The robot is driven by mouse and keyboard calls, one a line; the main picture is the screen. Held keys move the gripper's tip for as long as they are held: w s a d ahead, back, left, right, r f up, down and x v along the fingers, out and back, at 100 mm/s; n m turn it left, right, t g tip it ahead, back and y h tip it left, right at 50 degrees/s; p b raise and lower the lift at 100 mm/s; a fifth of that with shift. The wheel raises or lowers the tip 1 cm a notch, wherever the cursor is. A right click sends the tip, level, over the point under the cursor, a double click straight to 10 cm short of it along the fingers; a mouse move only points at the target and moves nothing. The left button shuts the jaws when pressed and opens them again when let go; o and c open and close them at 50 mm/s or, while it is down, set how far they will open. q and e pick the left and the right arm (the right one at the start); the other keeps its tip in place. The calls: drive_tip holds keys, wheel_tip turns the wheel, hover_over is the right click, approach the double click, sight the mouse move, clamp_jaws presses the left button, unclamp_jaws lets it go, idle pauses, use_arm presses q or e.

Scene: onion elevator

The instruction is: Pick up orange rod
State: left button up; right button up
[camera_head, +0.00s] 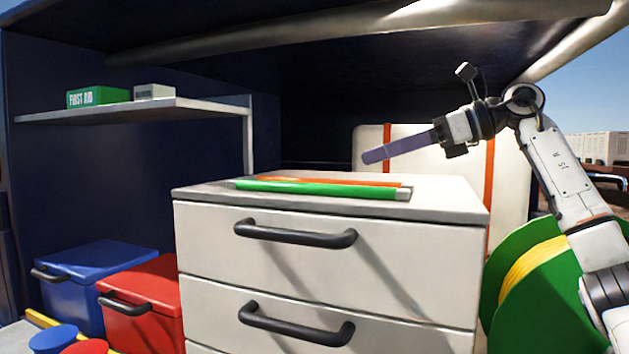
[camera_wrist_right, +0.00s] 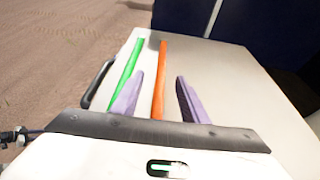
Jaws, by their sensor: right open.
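The orange rod (camera_head: 335,181) lies on top of the white drawer cabinet (camera_head: 330,203), just behind the green rod (camera_head: 320,189). In the right wrist view the orange rod (camera_wrist_right: 159,80) runs away from me between the two purple fingers, and the green rod (camera_wrist_right: 126,75) lies to its left, outside the fingers. My right gripper (camera_head: 375,155) is above the cabinet top, near the right part of the rods, and is open and empty. The wrist view shows its fingers apart (camera_wrist_right: 159,88). My left gripper is in neither view.
A shelf (camera_head: 150,108) at the left holds a first aid box (camera_head: 98,96) and a small grey box (camera_head: 154,91). Blue (camera_head: 95,275) and red (camera_head: 145,295) boxes stand left of the cabinet. A green reel (camera_head: 535,300) stands at its right. Black handles (camera_head: 295,234) project from the drawers.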

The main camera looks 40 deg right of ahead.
sight(334, 179)
drive_tip(key=shift+g+h, duration=0.3)
drive_tip(key=x, duration=0.2)
drive_tip(key=f+x, duration=0.1)
drive_tip(key=x, duration=0.1)
drive_tip(key=shift+w+f, duration=0.1)
drive_tip(key=shift+w, duration=0.05)
drive_tip(key=shift+r+x, duration=0.1)
drive_tip(key=shift+x, duration=1.4)
drive_tip(key=shift+r+x, duration=0.15)
drive_tip(key=shift+x, duration=1.35)
drive_tip(key=shift+w+r, duration=0.1)
clamp_jaws()
